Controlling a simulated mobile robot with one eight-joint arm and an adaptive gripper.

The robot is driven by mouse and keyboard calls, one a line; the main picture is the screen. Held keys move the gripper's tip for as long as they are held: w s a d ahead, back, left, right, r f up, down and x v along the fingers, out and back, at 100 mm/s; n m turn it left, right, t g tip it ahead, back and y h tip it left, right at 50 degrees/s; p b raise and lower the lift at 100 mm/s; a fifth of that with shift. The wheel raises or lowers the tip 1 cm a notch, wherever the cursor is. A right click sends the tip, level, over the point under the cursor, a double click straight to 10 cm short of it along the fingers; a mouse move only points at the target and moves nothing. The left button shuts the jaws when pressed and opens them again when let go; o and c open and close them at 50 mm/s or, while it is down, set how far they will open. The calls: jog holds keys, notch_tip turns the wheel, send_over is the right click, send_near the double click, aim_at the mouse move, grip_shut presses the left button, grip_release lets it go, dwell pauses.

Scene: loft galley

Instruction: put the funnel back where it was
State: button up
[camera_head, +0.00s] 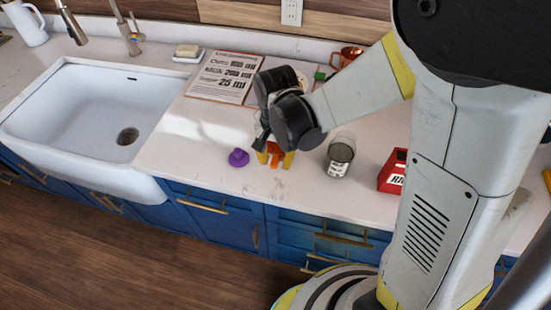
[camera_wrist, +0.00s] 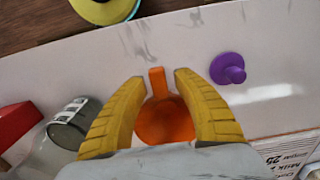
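A purple piece (camera_head: 238,157) with a wide round base and a short stem stands on the counter left of my gripper; it looks like an upturned funnel. It also shows in the wrist view (camera_wrist: 228,69). My gripper (camera_head: 275,160) points down at the counter. In the wrist view its yellow fingers (camera_wrist: 160,78) are spread apart. An orange cup-like piece with a short handle (camera_wrist: 165,120) lies between and below them. I cannot tell whether the fingers touch it. Nothing is clearly held.
A printed recipe sheet (camera_head: 222,77) lies behind, with a copper mug (camera_head: 349,56) further right. The white sink (camera_head: 85,110) is left. Bare counter surrounds the purple piece.

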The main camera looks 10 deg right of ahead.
notch_tip(320, 180, up, 11)
jog(key=p, duration=0.4)
jog(key=s+d+r+n+t, duration=0.4)
jog(key=s+d+r+t, duration=0.3)
jog(key=d+r, duration=0.3)
jog(key=shift+s+d+r, duration=0.15)
jog(key=shift+s+d, duration=0.45)
jog(key=shift+d, duration=0.65)
